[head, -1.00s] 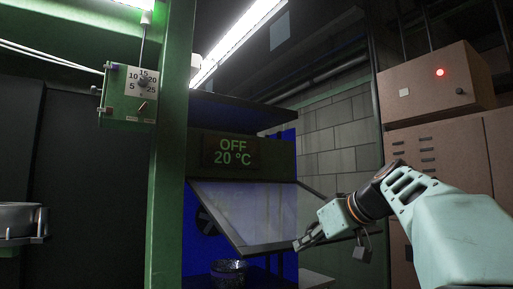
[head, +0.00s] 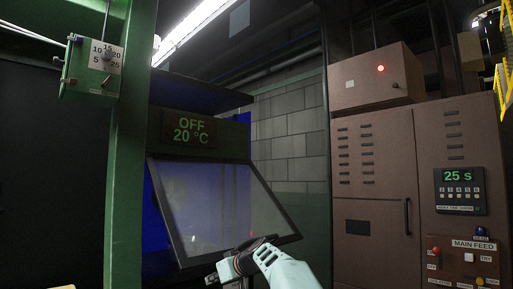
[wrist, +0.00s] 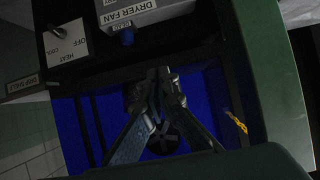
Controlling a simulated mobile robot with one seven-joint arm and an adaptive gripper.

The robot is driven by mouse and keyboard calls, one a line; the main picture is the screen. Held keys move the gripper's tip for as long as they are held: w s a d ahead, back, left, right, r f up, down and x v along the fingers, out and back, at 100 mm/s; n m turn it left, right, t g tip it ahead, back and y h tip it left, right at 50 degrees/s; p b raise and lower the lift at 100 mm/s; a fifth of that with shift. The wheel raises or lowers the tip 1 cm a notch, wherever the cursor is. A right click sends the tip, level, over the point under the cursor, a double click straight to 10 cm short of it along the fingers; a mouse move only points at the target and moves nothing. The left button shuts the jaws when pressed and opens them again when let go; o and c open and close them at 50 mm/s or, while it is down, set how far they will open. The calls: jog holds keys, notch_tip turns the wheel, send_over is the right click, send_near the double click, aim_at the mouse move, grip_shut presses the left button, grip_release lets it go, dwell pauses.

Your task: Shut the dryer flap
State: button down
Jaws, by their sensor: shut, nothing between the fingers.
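The dryer flap (head: 222,205) is a dark-framed, glassy panel below the dryer's "OFF 20 °C" display (head: 189,130). It slants out from the blue dryer body, its lower edge standing away, so it is partly open. My gripper (head: 218,274) is at the flap's lower edge in the head view, its fingertips partly cut off or hard to make out. The wrist view shows my gripper (wrist: 162,105) shut and empty, over the blue interior (wrist: 100,120). I cannot tell whether it touches the flap.
A green post (head: 132,150) with a dial box (head: 92,68) stands left of the dryer. Brown cabinets (head: 375,180) and a MAIN FEED panel (head: 468,262) stand to the right. The wrist view shows a DRYER FAN label (wrist: 140,15) and a heat/cool switch (wrist: 67,42).

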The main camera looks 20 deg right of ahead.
jog(key=x, duration=0.3)
jog(key=shift+w+r, duration=0.1)
jog(key=shift+r, duration=0.25)
dwell(1.1)
